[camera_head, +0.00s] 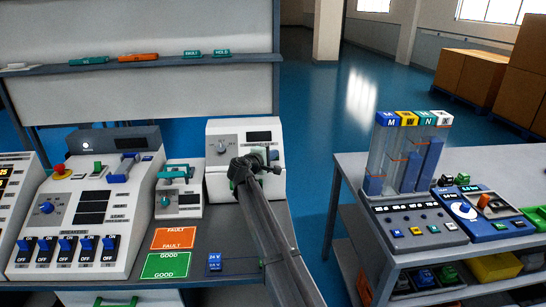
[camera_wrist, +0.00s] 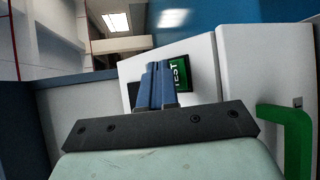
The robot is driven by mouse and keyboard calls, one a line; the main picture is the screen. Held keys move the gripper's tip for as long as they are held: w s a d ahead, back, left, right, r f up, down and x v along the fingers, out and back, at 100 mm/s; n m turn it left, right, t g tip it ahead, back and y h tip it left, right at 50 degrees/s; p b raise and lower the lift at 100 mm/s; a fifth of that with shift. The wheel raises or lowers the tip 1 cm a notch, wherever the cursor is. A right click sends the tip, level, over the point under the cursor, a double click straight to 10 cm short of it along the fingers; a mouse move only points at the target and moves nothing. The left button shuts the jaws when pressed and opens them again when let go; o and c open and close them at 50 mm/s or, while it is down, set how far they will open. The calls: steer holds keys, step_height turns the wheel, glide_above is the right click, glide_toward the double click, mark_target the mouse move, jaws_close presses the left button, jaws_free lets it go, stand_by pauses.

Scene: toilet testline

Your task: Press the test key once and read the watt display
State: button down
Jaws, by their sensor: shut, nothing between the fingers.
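A white tester box (camera_head: 218,160) stands at the back of the bench in the head view, with a round dial and a small dark display (camera_head: 259,136) on its front. No reading can be made out on the display; whether it shows watts I cannot tell. My gripper (camera_head: 262,158) is in front of the box's right part and hides some of it. In the wrist view my gripper (camera_wrist: 158,70) is shut and empty, its blue fingers pointing at the box. A green key marked TEST (camera_wrist: 181,73) shows just right of the fingertips, partly hidden by them. Contact cannot be told.
A breaker panel (camera_head: 90,205) with several blue switches stands left, beside a small meter box (camera_head: 180,192). FAULT (camera_head: 173,238) and GOOD (camera_head: 166,265) cards lie in front. A green handle (camera_wrist: 285,135) is close on the right in the wrist view. A right-hand table (camera_head: 350,185) stands across a gap.

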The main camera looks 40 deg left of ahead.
steer(key=shift+w, duration=0.1)
stand_by(0.7)
steer(key=shift+w+a+f, duration=0.1)
steer(key=shift+a+f, duration=0.1)
steer(key=shift+f, duration=0.1)
steer(key=shift+w+a+f, duration=0.2)
steer(key=shift+f, duration=0.05)
stand_by(0.9)
steer(key=shift+d+r, duration=0.1)
stand_by(0.3)
steer(key=shift+s+d+r, duration=0.3)
steer(key=shift+s+r, duration=0.1)
steer(key=shift+r, duration=0.1)
steer(key=r, duration=0.1)
steer(key=s+d+r, duration=0.2)
steer(key=shift+s+d+r, duration=0.25)
stand_by(0.6)
stand_by(0.6)
